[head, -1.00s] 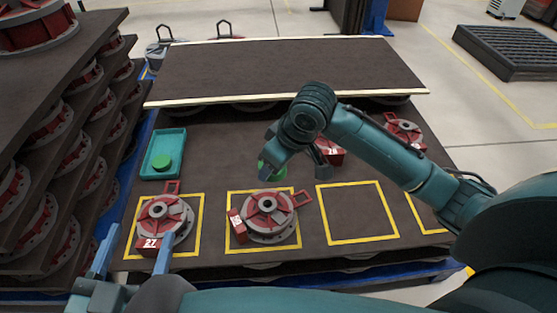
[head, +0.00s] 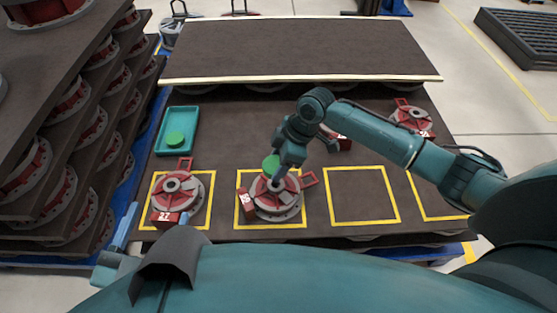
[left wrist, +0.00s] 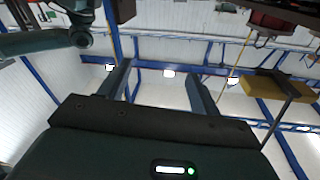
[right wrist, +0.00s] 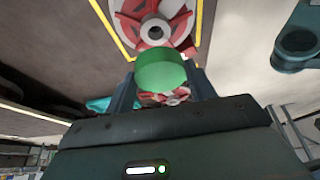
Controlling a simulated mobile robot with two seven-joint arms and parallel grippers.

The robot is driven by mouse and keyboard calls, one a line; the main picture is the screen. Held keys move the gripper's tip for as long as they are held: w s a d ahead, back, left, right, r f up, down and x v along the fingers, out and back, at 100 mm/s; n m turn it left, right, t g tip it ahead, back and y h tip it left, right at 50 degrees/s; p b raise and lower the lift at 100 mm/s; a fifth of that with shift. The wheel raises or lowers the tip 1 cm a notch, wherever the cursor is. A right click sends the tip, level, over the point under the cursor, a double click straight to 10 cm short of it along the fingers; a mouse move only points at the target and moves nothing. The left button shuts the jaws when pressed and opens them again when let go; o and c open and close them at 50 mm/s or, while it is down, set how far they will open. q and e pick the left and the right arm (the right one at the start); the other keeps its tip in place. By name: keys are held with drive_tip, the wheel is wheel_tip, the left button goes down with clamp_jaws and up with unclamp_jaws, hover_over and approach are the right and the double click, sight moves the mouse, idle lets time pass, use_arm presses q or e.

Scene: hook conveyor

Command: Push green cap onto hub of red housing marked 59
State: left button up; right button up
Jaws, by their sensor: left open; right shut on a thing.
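My right gripper (head: 277,174) is shut on the green cap (head: 270,163), above the second housing from the left. In the right wrist view the cap (right wrist: 161,70) sits between the fingers, apart from the red housings seen beyond it. That second red housing (head: 290,207) lies in a yellow square with a grey ring; its number tag (head: 243,202) is too small to read surely. The gripper partly hides its hub. My left gripper (left wrist: 158,78) is open and empty, pointing at the ceiling, away from the housings; in the head view it is partly hidden at the lower left.
A red housing (head: 178,190) whose tag seems to read 27 lies in the left square. The third yellow square (head: 360,195) is empty. More housings (head: 411,118) lie at the back right. Stacked racks stand at left.

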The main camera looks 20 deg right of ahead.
sight(275, 184)
drive_tip(key=shift+f+b, duration=1.4)
drive_tip(key=shift+f, duration=0.05)
drive_tip(key=shift+f+b, duration=0.6)
drive_tip(key=shift+b, duration=0.15)
drive_tip(key=shift+f+b, duration=0.9)
drive_tip(key=shift+b, duration=0.3)
drive_tip(key=shift+f+b, duration=0.5)
drive_tip(key=shift+b, duration=0.15)
drive_tip(key=shift+p, duration=0.35)
use_arm(q)
drive_tip(key=shift+d+r+n+t+h, duration=0.2)
drive_tip(key=shift+d+t+h, duration=0.15)
drive_tip(key=shift+d+h, duration=0.15)
drive_tip(key=shift+d+r+n+t+h, duration=0.1)
drive_tip(key=shift+d+n+t+h, duration=0.1)
drive_tip(key=shift+d+t+h, duration=0.3)
use_arm(e)
drive_tip(key=shift+f, duration=0.3)
use_arm(q)
drive_tip(key=shift+a+f, duration=0.1)
